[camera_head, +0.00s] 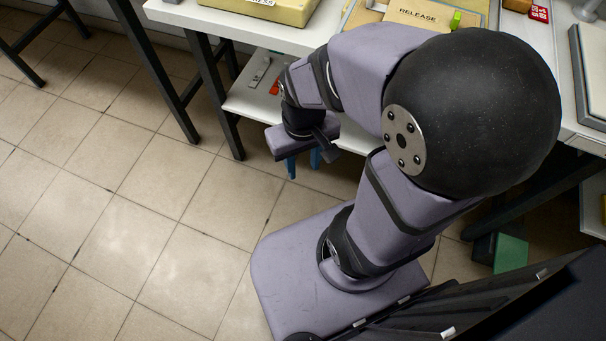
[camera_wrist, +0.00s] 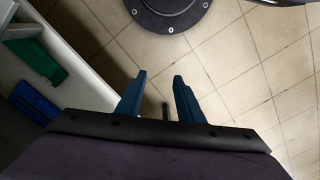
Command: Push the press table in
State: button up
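A white table (camera_head: 235,24) with dark legs and a lower white shelf (camera_head: 250,106) stands at the top middle of the head view. On its top are a yellow case and a board marked "RELEASE". I cannot tell for certain that it is the press table. My gripper (camera_head: 303,164) points down beside the front of its shelf, over the tiled floor. In the wrist view, my gripper (camera_wrist: 160,90) has its two blue fingers apart, with floor showing between them. A thin dark rod shows between the fingers; I cannot tell what it is. My arm hides part of the table's front.
A pale slab (camera_head: 592,75) lies on a white top at the right. A green box (camera_head: 510,252) is low at the right. The wrist view shows a green item (camera_wrist: 38,62) and a blue item (camera_wrist: 36,101) at left. The tiled floor (camera_head: 120,230) at left is clear.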

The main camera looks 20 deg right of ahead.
jog(key=shift+f+b, duration=1)
jog(key=shift+f, duration=0.4)
jog(key=shift+c, duration=0.3)
jog(key=c, duration=0.5)
jog(key=shift+s+a+r+p, duration=0.1)
jog(key=shift+r+p, duration=0.1)
jog(key=shift+p, duration=0.1)
grip_shut()
jog(key=s+r+m+t+h+p, duration=0.1)
jog(key=r+m+h+p, duration=0.6)
jog(key=r+m+p, duration=0.7)
jog(key=s+a+r+m+t+h+p, duration=0.1)
jog(key=s+r+m+h+p, duration=0.2)
jog(key=r+m+h+p, duration=0.4)
notch_tip(320, 180, up, 7)
jog(key=m+p, duration=1)
jog(key=p, duration=0.5)
jog(key=shift+a+h, duration=0.15)
jog(key=shift+h, duration=0.25)
